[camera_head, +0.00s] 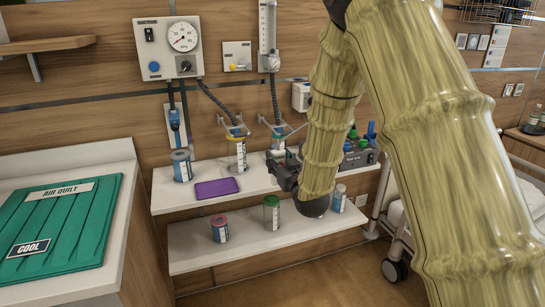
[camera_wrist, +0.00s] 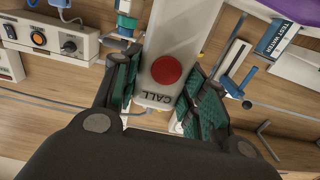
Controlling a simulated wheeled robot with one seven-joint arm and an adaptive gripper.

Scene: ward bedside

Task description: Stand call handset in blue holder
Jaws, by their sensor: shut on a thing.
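My gripper (camera_wrist: 155,92) is shut on the call handset (camera_wrist: 178,50), a white body with a round red button and the word CALL. The green-lined fingers press on both sides of it in the wrist view. In the head view my gripper (camera_head: 283,172) is in front of the upper shelf, and the handset cannot be made out there. The blue holder is not clearly identifiable. A small blue upright piece (camera_head: 371,130) stands by a dark tray at the shelf's right end, and a blue fitting (camera_head: 174,119) is on the wall at left.
The upper shelf (camera_head: 168,196) carries a blue-labelled jar (camera_head: 181,166), a purple tray (camera_head: 216,188), a yellow-ringed jar (camera_head: 237,154) and a dark tray with green knobs (camera_head: 355,155). The lower shelf (camera_head: 262,241) holds several jars.

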